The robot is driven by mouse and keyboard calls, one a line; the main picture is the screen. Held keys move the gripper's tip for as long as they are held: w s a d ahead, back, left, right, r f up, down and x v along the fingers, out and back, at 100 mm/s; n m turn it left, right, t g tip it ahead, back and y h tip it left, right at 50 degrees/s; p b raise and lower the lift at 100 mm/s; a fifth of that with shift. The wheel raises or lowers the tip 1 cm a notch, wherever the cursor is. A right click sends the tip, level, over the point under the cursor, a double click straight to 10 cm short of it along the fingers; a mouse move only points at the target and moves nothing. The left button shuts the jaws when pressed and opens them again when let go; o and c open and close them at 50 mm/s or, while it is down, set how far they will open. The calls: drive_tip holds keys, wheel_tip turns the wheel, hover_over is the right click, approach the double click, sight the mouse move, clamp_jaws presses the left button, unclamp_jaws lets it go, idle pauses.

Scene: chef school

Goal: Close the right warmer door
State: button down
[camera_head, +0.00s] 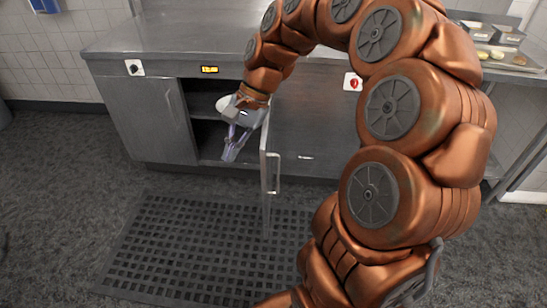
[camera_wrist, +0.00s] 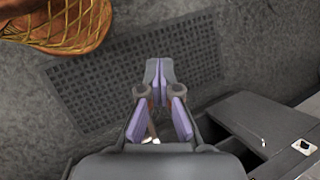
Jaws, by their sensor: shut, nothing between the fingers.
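The warmer is a steel cabinet with a dark shelved opening (camera_head: 208,128) near its middle. The right warmer door (camera_head: 266,195) stands open, swung out toward me and seen almost edge-on, with its bar handle (camera_head: 275,173) on the right side. My gripper (camera_head: 231,153) is in front of the opening, left of the open door, with its fingers pointing down. I cannot tell whether it touches the door. In the wrist view my gripper (camera_wrist: 158,68) is shut and empty over the floor. The left door panel (camera_head: 145,120) covers the left part of the cabinet.
A perforated black mat (camera_head: 170,250) lies on the floor before the cabinet and also shows in the wrist view (camera_wrist: 95,95). The steel countertop (camera_head: 170,35) is above. A tray with food (camera_head: 515,62) is at the upper right. The floor at left is clear.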

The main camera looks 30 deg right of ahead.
drive_tip(key=w+d+f+m+t+b, duration=0.25)
drive_tip(key=d+f+m, duration=0.25)
drive_tip(key=d, duration=0.5)
drive_tip(key=w+d+f+m+t+y+b, duration=0.1)
drive_tip(key=w+d+f+m+b, duration=0.3)
drive_tip(key=d, duration=0.6)
drive_tip(key=w+d+f+m+t+b, duration=0.1)
drive_tip(key=w+d+f+m+t, duration=0.1)
drive_tip(key=d+f+m, duration=0.65)
drive_tip(key=n, duration=0.3)
approach(266, 155)
drive_tip(key=s+f+x, duration=0.1)
drive_tip(key=x, duration=0.4)
drive_tip(key=shift+w+a+r+m, duration=0.25)
drive_tip(key=shift+w+a, duration=0.2)
drive_tip(key=shift+w, duration=0.1)
